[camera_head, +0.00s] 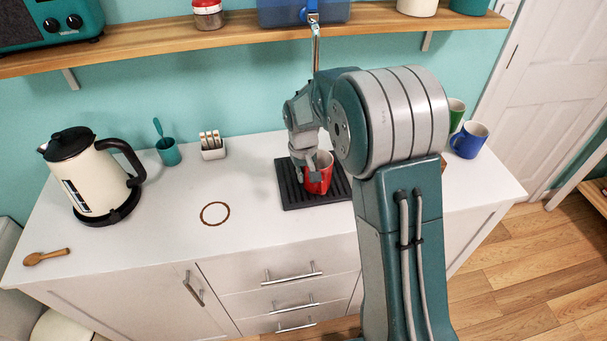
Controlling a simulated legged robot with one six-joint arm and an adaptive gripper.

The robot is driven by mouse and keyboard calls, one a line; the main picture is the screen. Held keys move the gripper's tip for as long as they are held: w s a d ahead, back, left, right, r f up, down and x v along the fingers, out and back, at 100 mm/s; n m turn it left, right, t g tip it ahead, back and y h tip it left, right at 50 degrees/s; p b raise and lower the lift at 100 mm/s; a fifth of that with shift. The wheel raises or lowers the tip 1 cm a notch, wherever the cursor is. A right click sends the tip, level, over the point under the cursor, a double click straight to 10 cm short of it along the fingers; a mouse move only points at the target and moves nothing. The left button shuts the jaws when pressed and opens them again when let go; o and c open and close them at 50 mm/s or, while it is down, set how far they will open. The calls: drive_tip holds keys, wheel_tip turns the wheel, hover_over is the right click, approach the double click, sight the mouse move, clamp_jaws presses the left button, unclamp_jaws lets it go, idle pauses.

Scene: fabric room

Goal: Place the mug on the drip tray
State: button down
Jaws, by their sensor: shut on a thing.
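A red mug (319,178) with a pale inside is upright at the black ribbed drip tray (290,192) on the white counter. My gripper (305,168) is at the mug's left side and shut on it. The mug's base appears at or just above the tray surface; I cannot tell whether it touches. My arm comes in from the right and hides the tray's right end and the counter behind it.
A cream kettle (93,182) stands left on the counter. A teal cup (168,152), a small white rack (213,146), a wooden spoon (46,256) and a brown ring stain (215,213) are also there. Blue (469,140) and green (455,112) mugs stand right. A wooden shelf (170,42) runs above.

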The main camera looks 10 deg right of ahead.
drive_tip(key=c, duration=0.8)
unclamp_jaws()
drive_tip(key=shift+a, duration=0.55)
drive_tip(key=shift+d+r, duration=0.15)
drive_tip(key=shift+r, duration=0.1)
drive_tip(key=s+d+r+t, duration=0.1)
drive_tip(key=s+r, duration=0.2)
drive_tip(key=r, duration=0.6)
drive_tip(key=s+r, duration=0.4)
drive_tip(key=r, duration=0.4)
drive_tip(key=s+d+r+t, duration=0.1)
drive_tip(key=s+t, duration=0.1)
drive_tip(key=s, duration=0.8)
drive_tip(key=s+d+m+t, duration=0.1)
drive_tip(key=s+t, duration=0.1)
drive_tip(key=s, duration=0.8)
drive_tip(key=shift+s+d+r+m+t, duration=0.3)
drive_tip(key=shift+s+r, duration=0.05)
drive_tip(key=shift+s, duration=0.05)
